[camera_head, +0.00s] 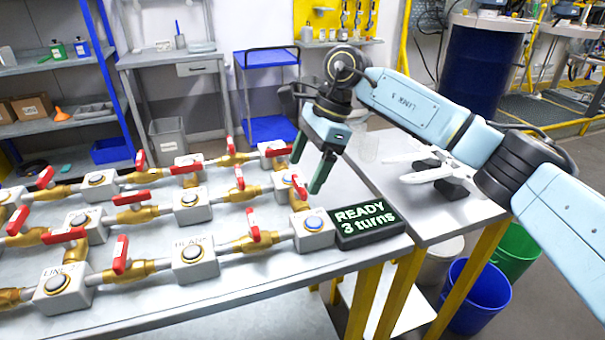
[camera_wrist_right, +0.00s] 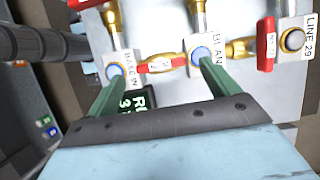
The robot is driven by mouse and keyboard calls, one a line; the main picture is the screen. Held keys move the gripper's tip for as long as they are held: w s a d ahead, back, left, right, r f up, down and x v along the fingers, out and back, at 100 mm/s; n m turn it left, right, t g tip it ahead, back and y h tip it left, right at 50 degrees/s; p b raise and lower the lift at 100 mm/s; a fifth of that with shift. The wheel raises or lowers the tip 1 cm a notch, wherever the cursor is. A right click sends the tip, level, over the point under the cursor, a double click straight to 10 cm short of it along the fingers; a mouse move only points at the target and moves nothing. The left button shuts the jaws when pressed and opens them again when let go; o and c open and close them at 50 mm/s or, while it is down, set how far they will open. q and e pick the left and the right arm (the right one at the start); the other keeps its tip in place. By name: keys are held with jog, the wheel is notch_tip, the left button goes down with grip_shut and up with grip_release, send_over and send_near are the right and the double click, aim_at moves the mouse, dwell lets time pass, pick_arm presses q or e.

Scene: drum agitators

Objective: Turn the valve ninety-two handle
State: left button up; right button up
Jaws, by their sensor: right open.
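Several brass valves with red handles stand in rows on a grey bench. I cannot read which one is ninety-two. My right gripper (camera_head: 306,174) is open above the right end of the rows, its green fingers pointing down. A red handle (camera_head: 299,188) shows just below it. In the wrist view my right gripper (camera_wrist_right: 158,66) has one finger on each side of a brass valve, whose red handle (camera_wrist_right: 164,67) carries a white label too small to read. I cannot tell whether the fingers touch it. My left gripper is out of view.
A black display (camera_head: 362,222) reading "READY 3 turns" lies at the bench's right end. Button blocks (camera_head: 195,262) sit between the valves. One block (camera_wrist_right: 291,40) is labelled "LINE 29". A side table (camera_head: 440,215) stands right; a blue bin (camera_head: 478,300) is on the floor.

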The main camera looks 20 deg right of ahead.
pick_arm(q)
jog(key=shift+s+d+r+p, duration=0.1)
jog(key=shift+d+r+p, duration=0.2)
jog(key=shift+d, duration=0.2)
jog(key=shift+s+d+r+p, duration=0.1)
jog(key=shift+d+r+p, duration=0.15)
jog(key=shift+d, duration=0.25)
pick_arm(e)
jog(key=v, duration=1)
jog(key=shift+d+r, duration=0.2)
jog(key=shift+r, duration=0.05)
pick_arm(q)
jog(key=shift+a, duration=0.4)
